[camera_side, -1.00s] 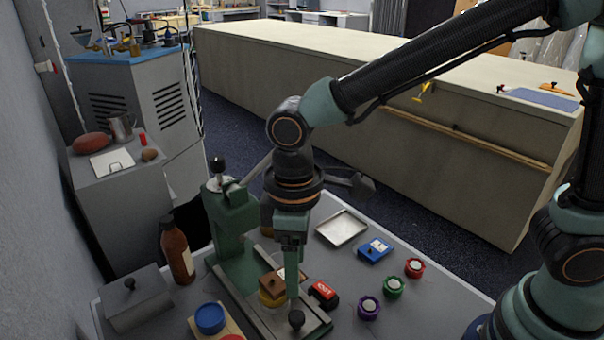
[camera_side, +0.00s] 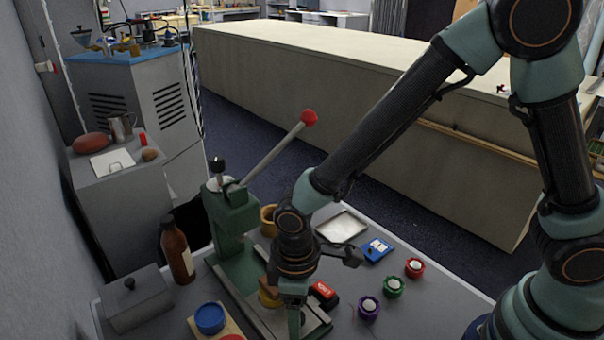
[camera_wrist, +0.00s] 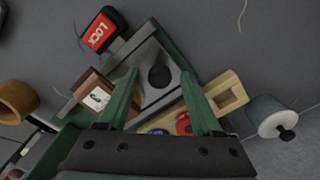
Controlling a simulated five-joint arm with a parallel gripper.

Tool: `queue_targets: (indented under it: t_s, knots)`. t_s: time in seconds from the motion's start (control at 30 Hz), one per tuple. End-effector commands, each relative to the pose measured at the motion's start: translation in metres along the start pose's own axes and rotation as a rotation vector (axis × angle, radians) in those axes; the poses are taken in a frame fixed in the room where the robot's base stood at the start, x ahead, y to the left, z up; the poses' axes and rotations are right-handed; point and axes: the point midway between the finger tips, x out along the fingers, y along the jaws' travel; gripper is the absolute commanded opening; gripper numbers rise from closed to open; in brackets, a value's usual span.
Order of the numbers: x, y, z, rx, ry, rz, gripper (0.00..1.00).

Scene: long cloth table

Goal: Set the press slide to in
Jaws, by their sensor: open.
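The green press (camera_side: 235,225) stands on the table, its long lever raised to a red ball. Its grey slide (camera_wrist: 150,57) lies at the front of the base and carries a round black knob (camera_wrist: 159,76). My gripper (camera_side: 294,325) is low over the front end of the base. In the wrist view my gripper (camera_wrist: 160,74) is open, and the knob appears between its two green fingertips. I cannot tell whether a finger touches it. My gripper hides the knob in the side view.
A red-and-black LOCK piece (camera_side: 323,291) sits right beside the base. A metal tray (camera_side: 341,227) lies behind.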

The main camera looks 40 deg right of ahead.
Motion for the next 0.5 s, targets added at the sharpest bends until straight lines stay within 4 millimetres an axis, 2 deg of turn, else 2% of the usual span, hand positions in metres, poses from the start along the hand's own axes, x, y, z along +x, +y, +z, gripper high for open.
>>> queue_targets:
  t_s: [0.13,0.27,0.3,0.5]
  knots:
    - [-0.0002,0.0,-0.0001,0.0,0.0,0.0,0.67]
    - [-0.0004,0.0,-0.0002,0.0,0.0,0.0,0.17]
    - [-0.0004,0.0,-0.0002,0.0,0.0,0.0,0.02]
    - [-0.0006,-0.0001,-0.0003,0.0,0.001,0.0,0.0]
